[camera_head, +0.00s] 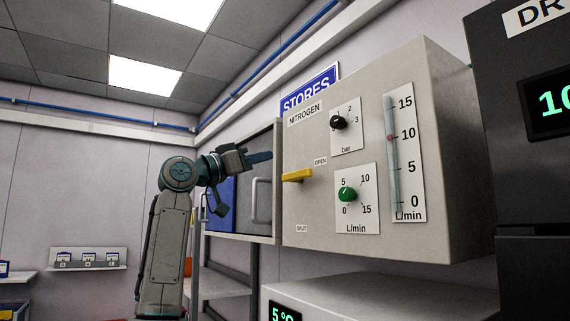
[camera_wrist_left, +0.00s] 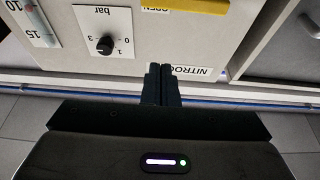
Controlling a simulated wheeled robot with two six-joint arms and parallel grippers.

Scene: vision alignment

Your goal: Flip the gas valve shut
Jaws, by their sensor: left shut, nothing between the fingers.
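The gas valve's yellow lever (camera_head: 297,175) sticks out roughly level from the left part of the nitrogen panel (camera_head: 290,212), just below the OPEN label (camera_head: 320,161). The SHUT label (camera_head: 302,228) is lower down. My left gripper (camera_head: 266,157) is shut and empty, to the left of the lever and slightly above it, with a gap between. In the left wrist view, which is upside down, the shut fingers (camera_wrist_left: 162,82) point at the panel near the NITROGEN label, and part of the yellow lever (camera_wrist_left: 190,5) shows at the top edge. My right gripper is not in view.
The panel also carries a black bar knob (camera_head: 338,122), a green flow knob (camera_head: 347,194) and a flow tube (camera_head: 392,150). A grey-fronted cabinet with a handle (camera_head: 262,203) stands left of the panel, behind my left gripper. A dark unit (camera_head: 530,180) stands at right.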

